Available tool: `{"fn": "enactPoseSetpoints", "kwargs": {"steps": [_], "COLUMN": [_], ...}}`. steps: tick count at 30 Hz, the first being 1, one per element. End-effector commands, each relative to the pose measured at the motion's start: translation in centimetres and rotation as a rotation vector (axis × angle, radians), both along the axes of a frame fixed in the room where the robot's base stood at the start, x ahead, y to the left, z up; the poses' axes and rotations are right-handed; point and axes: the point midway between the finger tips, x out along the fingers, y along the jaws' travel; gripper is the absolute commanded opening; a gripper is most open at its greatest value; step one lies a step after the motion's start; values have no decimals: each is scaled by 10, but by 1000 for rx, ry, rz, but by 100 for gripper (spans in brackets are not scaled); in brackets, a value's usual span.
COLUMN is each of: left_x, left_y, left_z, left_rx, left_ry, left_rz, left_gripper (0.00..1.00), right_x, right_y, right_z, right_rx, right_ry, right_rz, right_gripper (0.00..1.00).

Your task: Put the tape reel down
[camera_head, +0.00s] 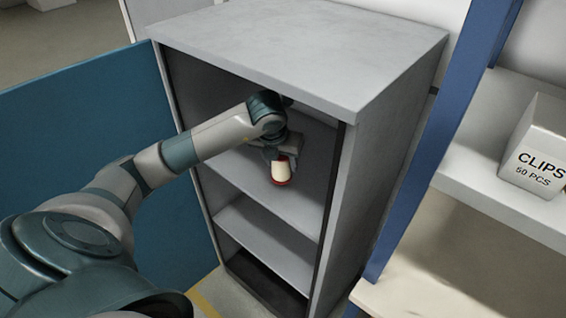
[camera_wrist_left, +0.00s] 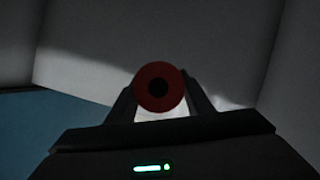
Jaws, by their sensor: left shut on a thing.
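The tape reel (camera_head: 281,171) is a small cream piece with a red end. It sits inside the grey cabinet (camera_head: 383,150), at the upper shelf (camera_head: 256,177). My left gripper (camera_head: 280,160) reaches into the cabinet and is shut on the reel. In the left wrist view the reel (camera_wrist_left: 159,87) shows as a red disc with a dark centre, between the two fingers. I cannot tell whether the reel touches the shelf. My right gripper is not in view.
The cabinet's blue door (camera_head: 90,125) stands open on the left. A lower shelf (camera_head: 265,240) is empty. To the right, a blue post (camera_head: 430,150) borders a rack with a white CLIPS box (camera_head: 538,150). The cabinet's side walls and top close in around my arm.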

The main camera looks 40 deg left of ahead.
Motion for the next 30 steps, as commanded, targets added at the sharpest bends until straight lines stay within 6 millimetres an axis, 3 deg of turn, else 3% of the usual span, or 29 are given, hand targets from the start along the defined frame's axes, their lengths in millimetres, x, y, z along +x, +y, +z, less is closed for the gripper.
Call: {"fn": "enactPoseSetpoints", "kwargs": {"steps": [5,16,24,30], "left_x": [14,14,13,14], "left_y": [4,5,4,4], "left_z": [0,-2,-27,-36], "left_rx": [-1,0,-1,0], "left_ry": [0,1,5,-1], "left_rz": [0,-1,-1,-2], "left_gripper": [21,21,21,21], "right_x": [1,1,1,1], "right_y": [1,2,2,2], "right_z": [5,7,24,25], "right_rx": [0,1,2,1], "right_ry": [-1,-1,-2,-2], "right_rz": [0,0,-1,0], "right_gripper": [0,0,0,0]}}
